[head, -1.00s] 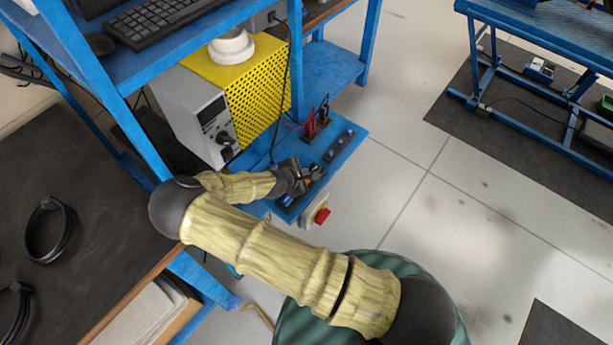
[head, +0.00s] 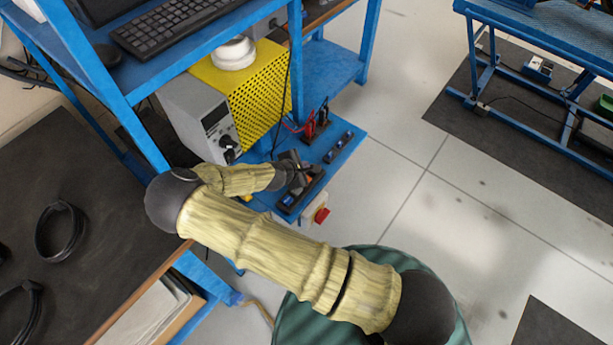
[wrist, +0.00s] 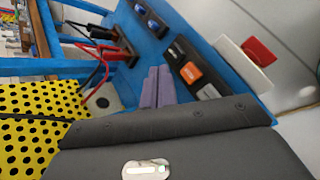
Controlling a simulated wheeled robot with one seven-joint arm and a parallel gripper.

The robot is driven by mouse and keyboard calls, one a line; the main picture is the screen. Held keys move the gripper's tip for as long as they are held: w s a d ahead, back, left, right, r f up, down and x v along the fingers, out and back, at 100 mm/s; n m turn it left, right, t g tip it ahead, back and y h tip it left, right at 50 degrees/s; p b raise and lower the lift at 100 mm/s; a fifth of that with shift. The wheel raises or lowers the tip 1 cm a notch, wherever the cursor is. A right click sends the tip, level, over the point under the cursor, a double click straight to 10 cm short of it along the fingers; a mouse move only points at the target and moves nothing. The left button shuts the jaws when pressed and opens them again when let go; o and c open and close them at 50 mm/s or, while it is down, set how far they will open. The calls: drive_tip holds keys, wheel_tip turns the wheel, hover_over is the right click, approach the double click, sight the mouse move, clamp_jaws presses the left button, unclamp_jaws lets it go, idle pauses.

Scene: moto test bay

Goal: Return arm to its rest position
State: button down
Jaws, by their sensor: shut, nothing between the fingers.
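My arm, in a yellowish sleeve (head: 265,252), is bent and reaches over the blue bench. My gripper (head: 304,184) is above the blue panel (head: 348,152) at the bench's edge, near a dark switch block (head: 288,203). In the wrist view the two purple-grey fingers (wrist: 155,86) are together with nothing between them. An orange rocker switch (wrist: 191,73) shows just right of the fingertips; I cannot tell the exact gap. The gripper partly hides the switch block in the head view.
A red button (head: 321,215) on a white box is at the panel's front edge. Red and black leads (head: 316,125) stand behind the gripper. A grey instrument (head: 213,122) and perforated yellow box (head: 250,95) are left. A blue post (head: 295,65) rises behind. Open floor (head: 450,220) lies right.

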drive_tip(key=shift+d, duration=0.1)
idle(0.7)
drive_tip(key=shift+s+d+r+m+g, duration=0.15)
drive_tip(key=shift+d+m+g, duration=0.15)
drive_tip(key=shift+m, duration=0.1)
drive_tip(key=s+d+r+m+g+y, duration=0.1)
drive_tip(key=s+d+r+m, duration=0.4)
drive_tip(key=r, duration=0.4)
drive_tip(key=s+d+r+m+g+y, duration=0.2)
drive_tip(key=s+d+r+m, duration=0.3)
drive_tip(key=r+m, duration=0.3)
drive_tip(key=s+d+r+m+g+y, duration=0.1)
drive_tip(key=s+d+r+m, duration=0.4)
drive_tip(key=r, duration=0.5)
drive_tip(key=shift+s+d+r+m+g+y, duration=0.35)
drive_tip(key=shift+s+m, duration=0.55)
drive_tip(key=shift+s, duration=0.35)
drive_tip(key=shift+a, duration=0.1)
drive_tip(key=shift+w, duration=0.1)
